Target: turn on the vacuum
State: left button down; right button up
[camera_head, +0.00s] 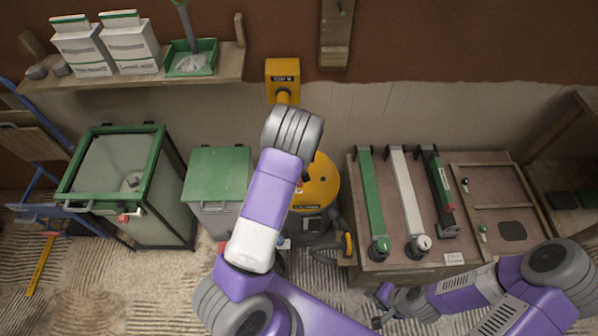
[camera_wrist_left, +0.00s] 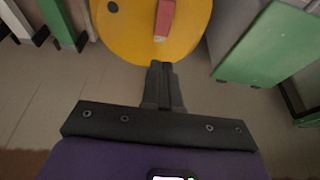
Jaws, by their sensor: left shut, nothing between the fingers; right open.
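The vacuum (camera_head: 322,190) has a round yellow top and stands on the floor between the green-lidded bin and the workbench. My left arm covers part of it. In the left wrist view, the vacuum's yellow top (camera_wrist_left: 128,30) shows with a red switch-like piece (camera_wrist_left: 166,18) on it and a dark round spot. My left gripper (camera_wrist_left: 162,66) is shut and empty, its tips near the edge of the yellow top; I cannot tell whether they touch. In the head view it is hidden behind my arm. My right gripper (camera_head: 378,308) is open and empty, low before the workbench.
A green-lidded bin (camera_head: 218,172) stands left of the vacuum, and a green-framed tank (camera_head: 165,205) farther left. The workbench (camera_head: 375,255) with several long tools is at right. A black hose (camera_head: 338,240) lies beside the vacuum. A yellow box (camera_head: 283,70) hangs on the wall behind.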

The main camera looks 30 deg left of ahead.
pick_arm(q)
jog(key=shift+w+a+r, duration=0.1)
jog(key=shift+w, duration=0.05)
jog(key=b+x, duration=0.1)
jog(key=x, duration=0.3)
jog(key=b+x, duration=0.2)
jog(key=x, duration=0.3)
jog(key=b+x, duration=0.2)
jog(key=x, duration=0.3)
jog(key=shift+s, duration=0.4)
